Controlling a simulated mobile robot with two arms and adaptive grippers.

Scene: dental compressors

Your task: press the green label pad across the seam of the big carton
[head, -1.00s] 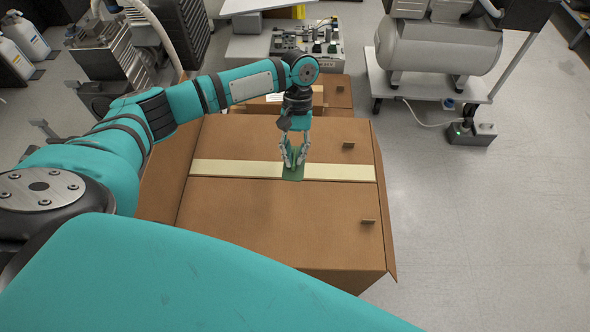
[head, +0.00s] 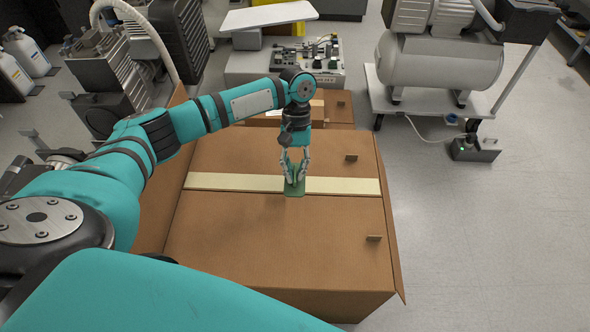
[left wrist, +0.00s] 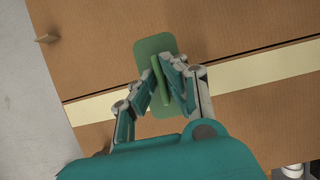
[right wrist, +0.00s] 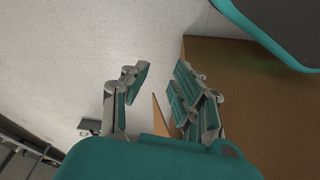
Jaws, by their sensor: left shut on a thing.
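My left gripper (head: 295,166) is shut on the raised grip of the green label pad (head: 294,189), above the top of the big carton (head: 250,238). The pad is a flat green plate with rounded corners, and it also shows in the left wrist view (left wrist: 152,47). It lies across the pale cream strip (head: 345,186) along the carton's seam, overlapping cardboard on both sides. I cannot tell whether it touches the surface. My right gripper (right wrist: 160,84) is open and empty in the right wrist view, with the floor and brown cardboard beyond it.
Small brown tabs (head: 374,238) stand up from the carton top on the right. A smaller carton (head: 340,105) sits behind the big one. A compressor on a cart (head: 437,53) stands at the back right.

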